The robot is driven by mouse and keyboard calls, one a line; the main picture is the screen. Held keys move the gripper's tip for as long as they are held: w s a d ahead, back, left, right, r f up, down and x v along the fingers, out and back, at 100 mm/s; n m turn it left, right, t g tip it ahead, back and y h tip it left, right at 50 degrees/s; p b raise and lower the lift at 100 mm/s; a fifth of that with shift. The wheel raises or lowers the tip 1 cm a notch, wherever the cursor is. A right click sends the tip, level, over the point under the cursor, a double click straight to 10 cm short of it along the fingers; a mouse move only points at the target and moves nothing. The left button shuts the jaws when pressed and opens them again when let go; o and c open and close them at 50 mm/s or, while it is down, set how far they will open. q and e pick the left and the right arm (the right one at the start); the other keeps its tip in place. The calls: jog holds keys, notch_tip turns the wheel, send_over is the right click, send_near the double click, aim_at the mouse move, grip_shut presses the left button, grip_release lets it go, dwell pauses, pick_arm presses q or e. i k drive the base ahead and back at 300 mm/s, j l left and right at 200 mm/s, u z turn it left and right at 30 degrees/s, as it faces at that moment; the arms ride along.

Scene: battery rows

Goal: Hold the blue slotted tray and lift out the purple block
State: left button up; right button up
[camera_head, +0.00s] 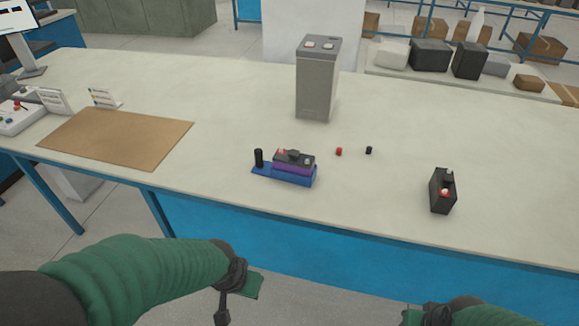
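The blue slotted tray (300,179) sits on the near-middle part of the pale bench. A black upright post (259,158) stands at its left end. The purple block (291,168) sits in the tray, with a dark top carrying a red and a light terminal. My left gripper (238,296) is below and in front of the bench edge, apart from the tray; its fingers look spread and hold nothing visible. My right gripper (425,316) is at the bottom edge, mostly cut off, so its opening cannot be judged. Neither gripper touches the tray or block.
A tall grey battery (317,85) stands behind the tray. A small red cap (339,152) and black cap (369,150) lie to the tray's right. A black battery (441,192) stands farther right. A brown mat (117,138) lies left. The bench in front of the tray is clear.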

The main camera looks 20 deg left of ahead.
aim_at(293, 161)
jog(key=i+j, duration=1.3)
jog(key=i, duration=0.1)
